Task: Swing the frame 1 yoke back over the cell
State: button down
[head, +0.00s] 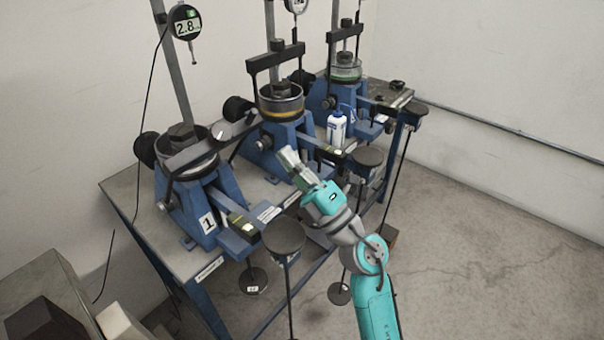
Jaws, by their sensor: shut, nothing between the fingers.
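Frame 1 (207,224) is the blue lever frame at the left, marked with a 1. Its cell (205,168) is a round metal cup with a dark block (181,134) on top. The frame 1 yoke (200,145) looks like a flat grey bar tilted across the front of the cell, its right end raised towards frame 2. It does not stand upright over the cell as the dark yoke on frame 2 (276,60) does. My gripper (288,158) is shut and empty, in front of frame 2 and right of the frame 1 yoke, apart from it.
Frame 3 (345,72) stands further back. A white bottle (336,130) stands between frames 2 and 3. A dial gauge (186,24) hangs above frame 1. Round pans (284,236) and hanger rods stand along the bench's front edge. Open floor lies to the right.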

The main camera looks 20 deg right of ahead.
jog(key=x, duration=0.7)
jog(key=shift+r, duration=0.15)
jog(key=shift+w+a, duration=0.1)
jog(key=shift+w, duration=0.15)
